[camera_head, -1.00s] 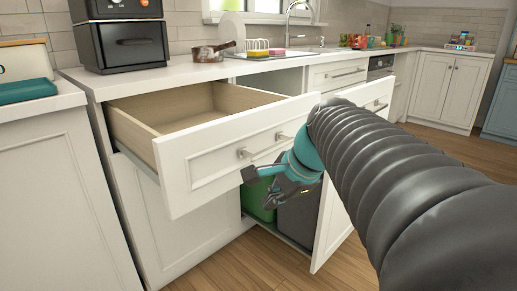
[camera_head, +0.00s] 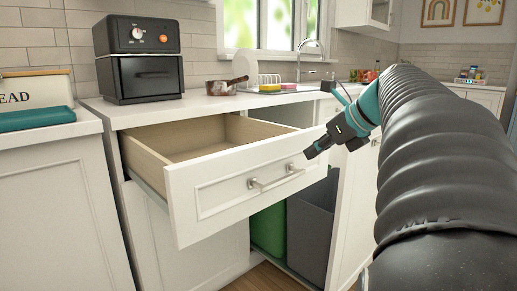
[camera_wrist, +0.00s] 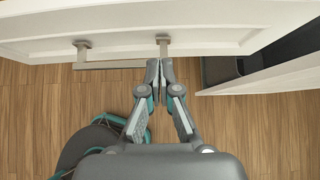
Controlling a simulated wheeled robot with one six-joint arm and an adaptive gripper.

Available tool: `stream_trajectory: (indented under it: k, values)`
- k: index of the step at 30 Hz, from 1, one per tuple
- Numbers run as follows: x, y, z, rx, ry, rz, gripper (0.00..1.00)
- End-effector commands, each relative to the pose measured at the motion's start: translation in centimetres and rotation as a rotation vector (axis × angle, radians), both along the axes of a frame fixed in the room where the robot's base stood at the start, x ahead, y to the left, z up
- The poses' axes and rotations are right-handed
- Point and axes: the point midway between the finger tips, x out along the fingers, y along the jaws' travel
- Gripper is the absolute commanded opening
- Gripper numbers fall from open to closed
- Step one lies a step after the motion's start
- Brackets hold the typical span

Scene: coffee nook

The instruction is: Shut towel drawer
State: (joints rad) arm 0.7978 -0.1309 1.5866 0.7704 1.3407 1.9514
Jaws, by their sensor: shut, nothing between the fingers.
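The towel drawer (camera_head: 240,182) is a white drawer with a pale wooden box, pulled well out from under the counter. No towel shows in the visible part of its inside. Its metal bar handle (camera_head: 275,179) is on the front panel and also shows in the wrist view (camera_wrist: 112,65). My gripper (camera_head: 308,154) is shut and empty, its tips at the right part of the drawer front, near the handle's right end. In the wrist view my gripper (camera_wrist: 160,65) has its tips together close to the handle's right post; I cannot tell whether they touch.
Below the drawer, a cabinet stands open with a green bin (camera_head: 269,229) and a grey bin (camera_head: 310,228). Its open white door (camera_head: 357,212) juts out at the right. A black oven (camera_head: 140,62) and a pot (camera_head: 228,86) stand on the counter. Wooden floor (camera_wrist: 50,120) lies in front.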

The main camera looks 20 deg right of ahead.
Motion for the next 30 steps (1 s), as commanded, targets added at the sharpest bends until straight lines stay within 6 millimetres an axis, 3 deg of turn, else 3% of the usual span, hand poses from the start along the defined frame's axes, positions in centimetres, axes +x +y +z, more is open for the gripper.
stream_trajectory:
  k: [3, 12, 30]
  values:
    - [1.5, 0.7, -1.8, 0.000, 0.002, 0.004, 0.00]
    - [4.0, 1.5, -4.0, -0.002, 0.002, 0.003, 0.00]
    - [4.7, 2.0, -4.1, -0.002, 0.001, 0.008, 0.00]
